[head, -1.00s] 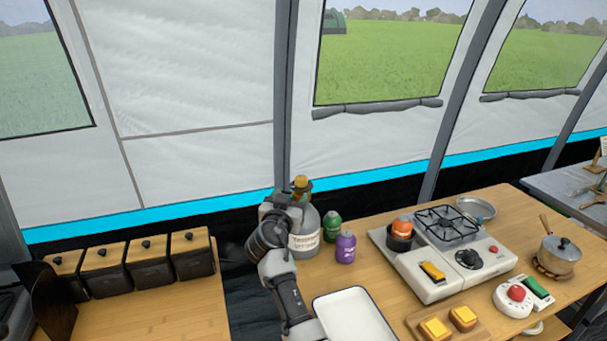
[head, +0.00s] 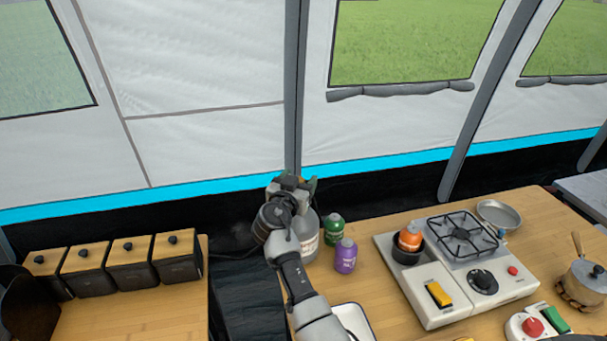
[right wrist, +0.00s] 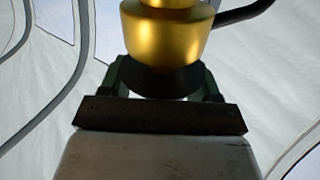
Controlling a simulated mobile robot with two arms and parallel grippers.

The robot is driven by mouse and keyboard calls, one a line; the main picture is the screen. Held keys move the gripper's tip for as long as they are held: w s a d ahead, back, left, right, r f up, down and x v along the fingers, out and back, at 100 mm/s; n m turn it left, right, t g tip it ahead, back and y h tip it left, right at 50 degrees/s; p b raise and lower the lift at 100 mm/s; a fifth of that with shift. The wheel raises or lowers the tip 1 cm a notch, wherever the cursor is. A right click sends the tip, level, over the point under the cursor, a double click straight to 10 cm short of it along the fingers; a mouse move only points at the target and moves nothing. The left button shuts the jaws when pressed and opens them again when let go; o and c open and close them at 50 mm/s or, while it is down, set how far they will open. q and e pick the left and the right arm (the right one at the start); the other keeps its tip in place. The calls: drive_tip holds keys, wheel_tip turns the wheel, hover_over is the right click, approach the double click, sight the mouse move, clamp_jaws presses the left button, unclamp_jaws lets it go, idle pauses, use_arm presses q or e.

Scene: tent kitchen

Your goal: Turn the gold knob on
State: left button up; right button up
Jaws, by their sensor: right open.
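The gold knob (right wrist: 166,38) fills the top middle of the right wrist view, smooth and rounded, with a dark underside. In the head view it is hidden behind my right gripper (head: 292,183). The grey bottle-like body (head: 306,238) below the gripper carries a label and stands at the table's left edge. My right gripper is open, with its two green fingers (right wrist: 163,76) on either side of the knob's lower part in the wrist view. I cannot tell whether they touch it. My left gripper is not in view.
A green canister (head: 333,229) and a purple canister (head: 346,256) stand close to the right of the grey body. Farther right is a camping stove (head: 425,305). Several lidded dark boxes (head: 128,262) line the left counter. The tent wall is behind.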

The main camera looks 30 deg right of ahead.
drive_tip(key=shift+a, duration=0.15)
drive_tip(key=shift+s+r, duration=0.1)
drive_tip(key=shift+c, duration=0.5)
drive_tip(key=c, duration=0.8)
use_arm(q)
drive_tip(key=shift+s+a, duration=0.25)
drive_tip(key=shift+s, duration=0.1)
